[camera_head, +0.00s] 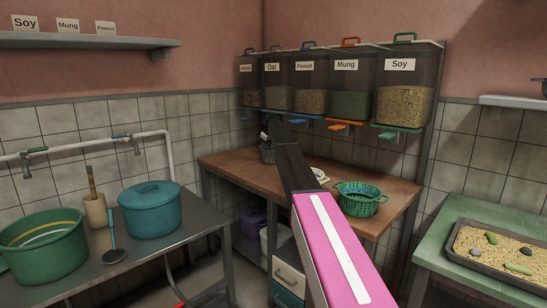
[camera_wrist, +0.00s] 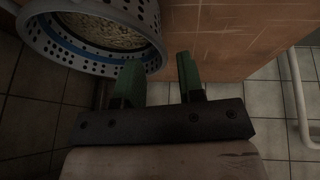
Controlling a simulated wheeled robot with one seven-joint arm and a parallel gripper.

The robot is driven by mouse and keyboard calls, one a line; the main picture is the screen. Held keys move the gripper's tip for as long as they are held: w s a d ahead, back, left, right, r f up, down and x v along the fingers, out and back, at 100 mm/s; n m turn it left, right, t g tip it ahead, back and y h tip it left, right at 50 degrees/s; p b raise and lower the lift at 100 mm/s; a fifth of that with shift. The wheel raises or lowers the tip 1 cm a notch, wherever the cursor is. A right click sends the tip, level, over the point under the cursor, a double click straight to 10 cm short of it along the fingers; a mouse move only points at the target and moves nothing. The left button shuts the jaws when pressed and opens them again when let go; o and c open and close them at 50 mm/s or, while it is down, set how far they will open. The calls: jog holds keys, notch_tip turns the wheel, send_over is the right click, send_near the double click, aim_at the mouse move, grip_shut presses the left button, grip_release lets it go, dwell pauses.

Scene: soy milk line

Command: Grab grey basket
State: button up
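A green basket (camera_head: 362,200) stands on the wooden table (camera_head: 236,167), right of my arm. Grain dispensers (camera_head: 350,95) hang above the table. A blue pot (camera_head: 150,212) and a green tub (camera_head: 42,248) stand on the left table. A grain tray (camera_head: 452,238) lies at right.

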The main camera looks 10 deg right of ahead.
aim_at(264, 151)
jog(key=w+f, duration=0.1)
jog(key=f, duration=0.1)
jog(key=w+a+f, duration=0.1)
jog(key=w+f, duration=0.1)
jog(key=shift+w+f, duration=0.25)
jog(key=shift+f, duration=0.05)
jog(key=shift+c, duration=0.3)
grip_shut()
